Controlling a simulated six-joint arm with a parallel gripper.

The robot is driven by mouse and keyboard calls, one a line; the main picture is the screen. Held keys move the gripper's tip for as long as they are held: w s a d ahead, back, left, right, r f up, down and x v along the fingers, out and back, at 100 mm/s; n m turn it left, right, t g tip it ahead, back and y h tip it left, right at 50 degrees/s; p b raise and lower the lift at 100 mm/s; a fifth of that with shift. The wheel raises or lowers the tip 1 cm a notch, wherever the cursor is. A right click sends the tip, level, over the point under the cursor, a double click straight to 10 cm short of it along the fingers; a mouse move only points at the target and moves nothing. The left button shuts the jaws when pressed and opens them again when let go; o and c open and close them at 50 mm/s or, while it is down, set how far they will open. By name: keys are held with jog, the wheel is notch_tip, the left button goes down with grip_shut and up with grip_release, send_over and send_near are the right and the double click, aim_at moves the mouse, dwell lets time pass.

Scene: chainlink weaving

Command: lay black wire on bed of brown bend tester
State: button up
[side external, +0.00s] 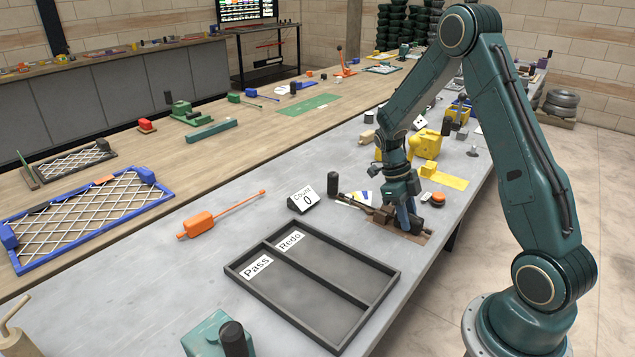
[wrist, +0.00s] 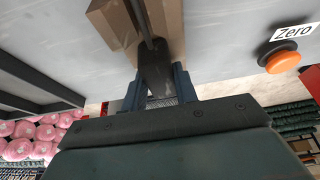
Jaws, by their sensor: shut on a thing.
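The brown bend tester (side external: 378,212) stands on the grey bench, and its brown body shows at the top of the wrist view (wrist: 108,18). My gripper (side external: 408,224) is low over its right end, pointing down. In the wrist view my gripper (wrist: 158,92) is shut on the dark block-like end of the black wire (wrist: 155,72). The wire's thin dark rod runs from the fingers up over the brown body. I cannot tell whether it touches the bed. In the side view my fingers hide most of the wire.
A black two-part tray (side external: 310,285) marked Pass and Redo lies in front. A Count sign (side external: 303,199) reads 0. An orange button (wrist: 279,58) with a Zero label is close right of my gripper. An orange-ended wire (side external: 200,223) lies left. Yellow equipment (side external: 428,146) stands behind.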

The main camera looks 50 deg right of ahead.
jog(key=shift+f, duration=0.1)
jog(key=o, duration=1.1)
jog(key=v, duration=1.4)
jog(key=shift+s, duration=0.1)
